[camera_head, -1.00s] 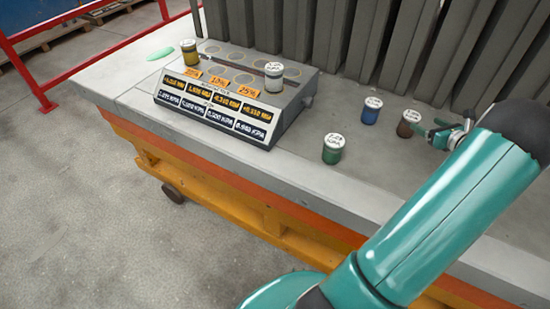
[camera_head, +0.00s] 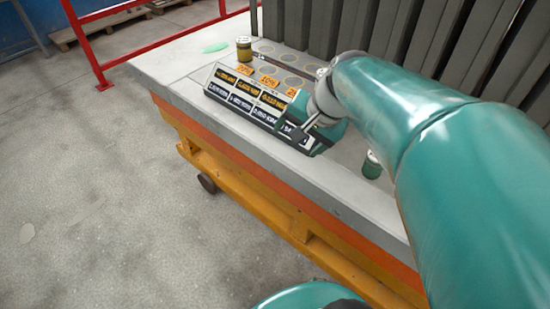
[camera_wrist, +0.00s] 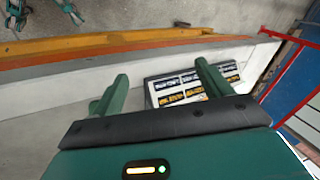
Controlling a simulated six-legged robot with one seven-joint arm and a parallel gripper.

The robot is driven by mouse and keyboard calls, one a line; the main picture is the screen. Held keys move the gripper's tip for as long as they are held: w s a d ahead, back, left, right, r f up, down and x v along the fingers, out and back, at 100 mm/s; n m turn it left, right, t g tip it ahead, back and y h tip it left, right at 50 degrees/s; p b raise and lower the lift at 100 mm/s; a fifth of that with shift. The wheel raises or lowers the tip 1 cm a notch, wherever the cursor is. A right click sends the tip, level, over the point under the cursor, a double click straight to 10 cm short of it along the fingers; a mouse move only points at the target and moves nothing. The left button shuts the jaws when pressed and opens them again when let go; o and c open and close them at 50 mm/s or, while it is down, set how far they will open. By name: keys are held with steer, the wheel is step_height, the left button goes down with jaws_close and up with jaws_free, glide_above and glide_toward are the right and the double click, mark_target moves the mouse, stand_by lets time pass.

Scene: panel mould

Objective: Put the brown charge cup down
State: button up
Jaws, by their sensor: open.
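The brown charge cup does not show in either current view; my arm covers the right part of the bench in the head view. My gripper (camera_wrist: 161,72) is open, with its two green fingers apart and no cup between them in the wrist view. In the head view my gripper (camera_head: 313,132) is at the right front end of the labelled charge rack (camera_head: 212,94), partly covering it. The rack's label panel also shows beyond the fingers in the wrist view (camera_wrist: 190,85). I cannot tell whether the gripper touches the rack.
A green cup (camera_head: 371,167) stands on the bench (camera_head: 185,82), partly behind my arm. Grey upright panels (camera_head: 350,30) line the back. A red rail (camera_head: 85,45) stands left. The bench's front left is bare.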

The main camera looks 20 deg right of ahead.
steer(key=s+a+n+h, duration=0.2)
steer(key=s+a+n, duration=0.5)
steer(key=s+n, duration=0.2)
steer(key=shift+a+r+t, duration=0.2)
steer(key=shift+r+t, duration=0.1)
steer(key=shift+t, duration=0.1)
steer(key=shift+s, duration=0.1)
stand_by(0.3)
